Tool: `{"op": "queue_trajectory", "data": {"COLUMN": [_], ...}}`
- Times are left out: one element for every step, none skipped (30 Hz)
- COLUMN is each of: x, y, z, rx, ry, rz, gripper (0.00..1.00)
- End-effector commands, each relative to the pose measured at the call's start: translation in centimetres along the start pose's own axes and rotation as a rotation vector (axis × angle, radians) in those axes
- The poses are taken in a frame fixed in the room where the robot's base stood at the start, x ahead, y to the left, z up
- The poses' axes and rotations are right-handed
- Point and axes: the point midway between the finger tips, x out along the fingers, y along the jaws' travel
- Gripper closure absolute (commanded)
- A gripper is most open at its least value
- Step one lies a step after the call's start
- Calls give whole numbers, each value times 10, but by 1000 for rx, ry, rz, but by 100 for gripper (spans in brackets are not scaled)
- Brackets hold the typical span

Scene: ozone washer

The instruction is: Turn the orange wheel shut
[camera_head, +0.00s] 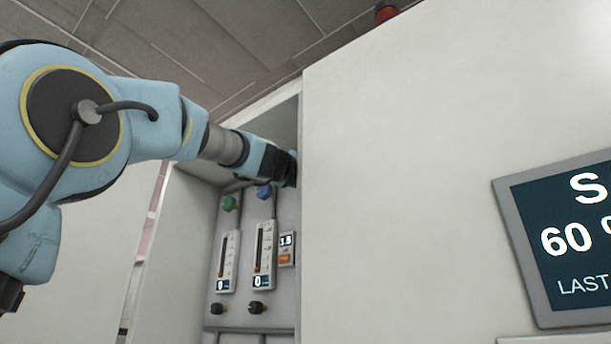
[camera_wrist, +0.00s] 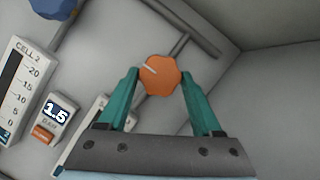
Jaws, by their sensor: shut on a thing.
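The orange wheel (camera_wrist: 160,76) is a small faceted knob with a pale line on its face, near the middle of the wrist view. It sits at the end of a thin grey pipe. My gripper (camera_wrist: 161,78) has its two teal fingers on either side of the wheel, shut on it. In the head view my gripper (camera_head: 287,167) reaches into the recess of the white cabinet. The wheel is hidden there behind my gripper and the cabinet edge.
A blue knob (camera_head: 264,192) and a green knob (camera_head: 230,203) sit left of my gripper, above scale gauges. A small display (camera_wrist: 57,108) reads 1.5. The cabinet's white front (camera_head: 430,130) stands close on the right. A recess wall (camera_wrist: 275,85) is right of the wheel.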

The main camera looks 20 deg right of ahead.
Motion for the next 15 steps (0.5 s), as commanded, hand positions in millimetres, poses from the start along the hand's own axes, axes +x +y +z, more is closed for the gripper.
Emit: {"op": "queue_trajectory", "data": {"x": [0, 0, 0, 0, 0, 0, 0, 0, 0, 0, 0, 0, 0, 0, 0], "y": [0, 0, 0, 0, 0, 0, 0, 0, 0, 0, 0, 0, 0, 0, 0], "z": [0, 0, 0, 0, 0, 0, 0, 0, 0, 0, 0, 0, 0, 0, 0], "rx": [-1, -1, -1, -1, -1, -1, -1, -1, -1, -1, 0, 0, 0, 0, 0], "ry": [0, 0, 0, 0, 0, 0, 0, 0, 0, 0, 0, 0, 0, 0, 0], "rz": [0, 0, 0, 0, 0, 0, 0, 0, 0, 0, 0, 0, 0, 0, 0], "gripper": [89, 89, 89, 30, 27, 22, 19, 16, 11, 8, 5, 5, 5, 5, 5]}}
